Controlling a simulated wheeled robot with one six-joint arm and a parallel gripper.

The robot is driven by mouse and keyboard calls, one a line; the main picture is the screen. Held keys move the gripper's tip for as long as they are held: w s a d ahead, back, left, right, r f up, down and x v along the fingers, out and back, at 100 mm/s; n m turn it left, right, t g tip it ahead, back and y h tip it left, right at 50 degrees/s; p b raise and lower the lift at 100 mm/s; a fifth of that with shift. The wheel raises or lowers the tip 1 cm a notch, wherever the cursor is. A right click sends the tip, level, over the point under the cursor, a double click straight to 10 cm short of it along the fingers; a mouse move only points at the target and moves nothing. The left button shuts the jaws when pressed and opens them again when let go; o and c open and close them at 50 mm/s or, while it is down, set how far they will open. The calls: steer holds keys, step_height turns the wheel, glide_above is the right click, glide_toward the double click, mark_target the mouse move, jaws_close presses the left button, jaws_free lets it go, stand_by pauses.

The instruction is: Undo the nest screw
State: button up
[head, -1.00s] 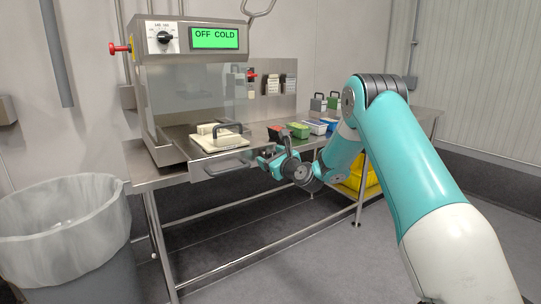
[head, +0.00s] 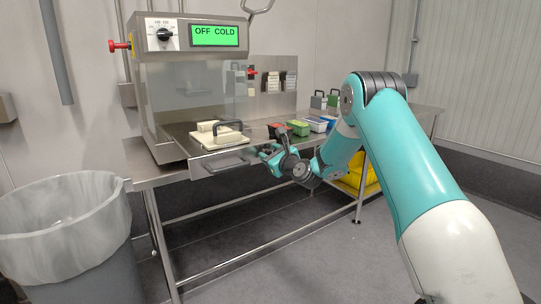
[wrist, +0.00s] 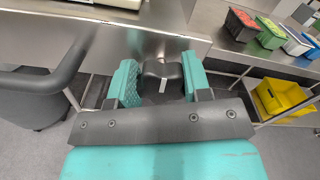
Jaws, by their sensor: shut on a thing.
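My gripper (wrist: 160,80) has its two teal pads closed on either side of a dark knob, the nest screw (wrist: 161,70), which carries a pale mark. In the head view my gripper (head: 266,152) is at the front right of the machine's pulled-out drawer (head: 190,164), and the screw is hidden there by the fingers. The nest (head: 232,138), a cream plate with a black handle, sits in the drawer, with a cream block at its back left. The machine's green display (head: 215,35) reads OFF COLD.
Red, green (head: 299,128) and blue-and-white bins stand on the steel bench to the right, with a yellow crate (head: 358,178) below. A lined waste bin (head: 62,205) stands at left. A red knob (head: 119,46) projects from the machine's left side. Floor in front is clear.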

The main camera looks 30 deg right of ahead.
steer(key=n+b, duration=0.1)
steer(key=n, duration=0.3)
steer(key=shift+a+f, duration=0.1)
steer(key=shift+f, duration=0.05)
steer(key=n+b, duration=0.2)
steer(key=n, duration=0.2)
steer(key=shift+a+f, duration=0.1)
steer(key=shift+f, duration=0.05)
steer(key=n+b, duration=0.2)
steer(key=n, duration=0.2)
steer(key=shift+f, duration=0.15)
steer(key=n+b, duration=0.3)
steer(key=n, duration=0.1)
steer(key=shift+f+n+b, duration=0.15)
steer(key=shift+n+b, duration=0.15)
steer(key=n+b, duration=0.3)
steer(key=shift+f+n, duration=0.1)
steer(key=shift+n, duration=0.2)
steer(key=n+b, duration=0.4)
steer(key=shift+f+n, duration=0.1)
steer(key=shift+n, duration=0.2)
steer(key=n+b, duration=0.2)
steer(key=n, duration=0.1)
steer(key=n+b, duration=0.1)
steer(key=b, duration=0.1)
steer(key=shift+d+n, duration=0.25)
steer(key=shift+n, duration=0.05)
steer(key=shift+d+n+b, duration=0.1)
steer(key=shift+n+b, duration=1.35)
steer(key=shift+n, duration=0.35)
